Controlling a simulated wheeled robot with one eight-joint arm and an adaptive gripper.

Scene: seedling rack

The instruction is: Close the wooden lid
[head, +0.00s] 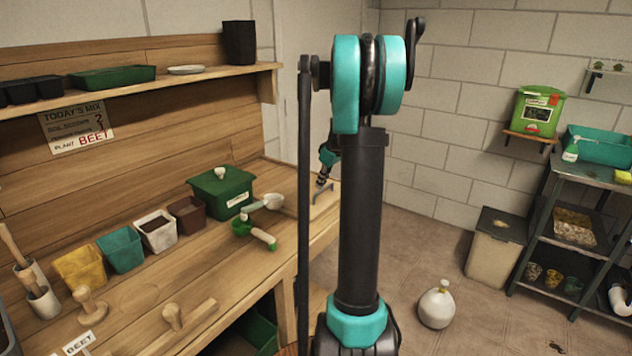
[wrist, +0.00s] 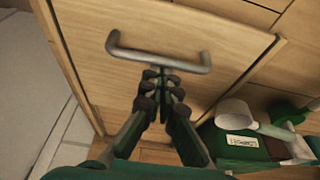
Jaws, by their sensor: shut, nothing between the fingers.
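The wooden lid (wrist: 200,30) is a pale wood panel with dark edges in the wrist view. Its grey bar handle (wrist: 160,60) crosses just beyond my fingertips. I cannot tell how far the lid stands open. In the head view the handle (head: 323,190) shows at the right end of the bench, partly beside my arm, which hides part of that area. My gripper (wrist: 160,88) is shut and empty, its fingertips close to the handle's middle; I cannot tell whether they touch it. It also shows in the head view (head: 324,178), above the handle.
A green lidded box (head: 221,192), a white scoop (head: 268,202) and a green-and-white hand tool (head: 254,233) sit left of the handle. Several pots line the bench, including a teal pot (head: 121,250). A shelf (head: 190,79) runs above. A white jug (head: 436,306) stands on the floor.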

